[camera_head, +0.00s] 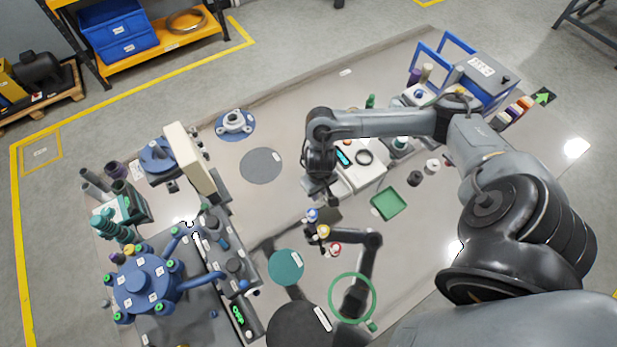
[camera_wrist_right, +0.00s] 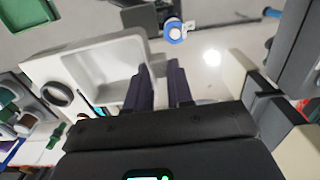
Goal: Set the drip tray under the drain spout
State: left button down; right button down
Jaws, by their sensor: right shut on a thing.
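My right gripper (camera_head: 318,192) comes in from the right. In the right wrist view its two dark fingers (camera_wrist_right: 160,72) sit at the right wall of a white open basin (camera_wrist_right: 108,72), which I take as the drip tray. They appear closed on that wall, though the contact is partly hidden. In the head view the tray (camera_head: 345,184) is partly behind the gripper. The likely drain spout (camera_head: 312,215), with blue and yellow parts, stands just below the gripper in the head view; its blue end (camera_wrist_right: 174,30) shows beyond the fingers. My left gripper is not seen.
A green tray (camera_head: 388,203) lies to the right. A dark bent arm-like part (camera_head: 371,240) stands below the spout. A blue multi-port vessel (camera_head: 148,285) is at left.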

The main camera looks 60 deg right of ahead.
jog(key=b, duration=0.4)
send_over(296, 190)
notch_tip(296, 190, down, 6)
jog(key=shift+s+f, duration=0.1)
jog(key=shift+f+b, duration=0.7)
jog(key=shift+f, duration=1.35)
jog(key=c, duration=1)
grip_release()
jog(key=shift+f, duration=0.1)
